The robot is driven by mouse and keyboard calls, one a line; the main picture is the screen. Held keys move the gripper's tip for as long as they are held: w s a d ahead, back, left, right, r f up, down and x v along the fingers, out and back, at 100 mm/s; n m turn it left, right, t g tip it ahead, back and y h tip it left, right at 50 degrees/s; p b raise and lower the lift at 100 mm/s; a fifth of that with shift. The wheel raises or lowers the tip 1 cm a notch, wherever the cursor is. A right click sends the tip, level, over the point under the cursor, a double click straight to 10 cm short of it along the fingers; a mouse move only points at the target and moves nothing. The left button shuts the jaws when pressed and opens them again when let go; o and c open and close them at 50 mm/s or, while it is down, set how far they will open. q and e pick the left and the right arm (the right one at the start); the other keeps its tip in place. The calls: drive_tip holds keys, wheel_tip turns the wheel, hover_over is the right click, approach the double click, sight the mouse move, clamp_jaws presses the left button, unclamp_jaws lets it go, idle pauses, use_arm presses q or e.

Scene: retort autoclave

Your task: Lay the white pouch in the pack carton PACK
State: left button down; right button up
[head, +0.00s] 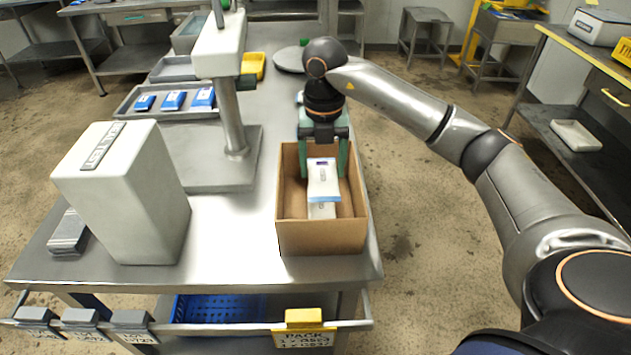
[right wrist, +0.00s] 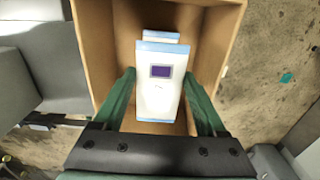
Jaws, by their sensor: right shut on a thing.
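The white pouch (head: 323,180) has a pale blue band and a dark purple square. My right gripper (head: 323,170) reaches down into the open cardboard carton (head: 320,238) and is shut on this pouch, with one green finger on each side. In the right wrist view the held pouch (right wrist: 160,95) is between the fingers, inside the carton walls. A second white and blue pouch (head: 321,211) shows partly beneath it in the carton. Whether the held pouch touches it, I cannot tell. My left gripper is out of view.
A grey box (head: 125,195) stands left on the steel table. A post on a plate (head: 235,160) rises behind it. A tray (head: 130,108) holds blue pouches (head: 173,99).

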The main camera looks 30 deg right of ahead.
sight(315, 181)
drive_tip(key=shift+w+a+f, duration=0.15)
drive_tip(key=shift+a+f, duration=0.25)
drive_tip(key=shift+f, duration=0.1)
drive_tip(key=f, duration=0.3)
drive_tip(key=shift+w+a, duration=0.1)
drive_tip(key=shift+a, duration=0.2)
drive_tip(key=shift+f, duration=0.4)
drive_tip(key=shift+f, duration=0.3)
drive_tip(key=o, duration=1.4)
drive_tip(key=shift+c, duration=0.2)
drive_tip(key=shift+r, duration=0.1)
wheel_tip(315, 181, up, 12)
drive_tip(key=shift+r+p, duration=0.25)
drive_tip(key=shift+p, duration=0.25)
